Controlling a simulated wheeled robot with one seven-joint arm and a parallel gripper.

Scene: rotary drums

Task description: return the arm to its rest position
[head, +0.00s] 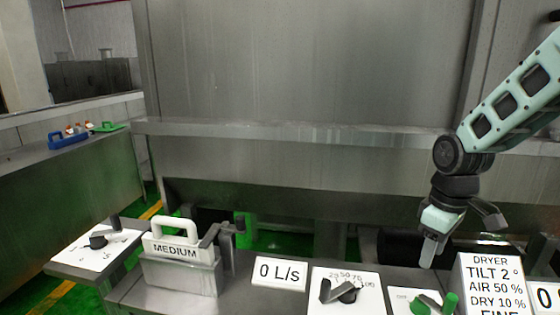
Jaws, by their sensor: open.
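My arm (516,88) reaches in from the right edge of the head view, bends at a dark wrist joint and points downward. My gripper (433,246) hangs at its end, open and with nothing seen between its fingers. The fingertips are just above or behind the green-handled dial (425,302) and left of the dryer sign (491,283). The gap between the fingers is hard to see from this angle.
A large metal wall (300,70) stands behind.

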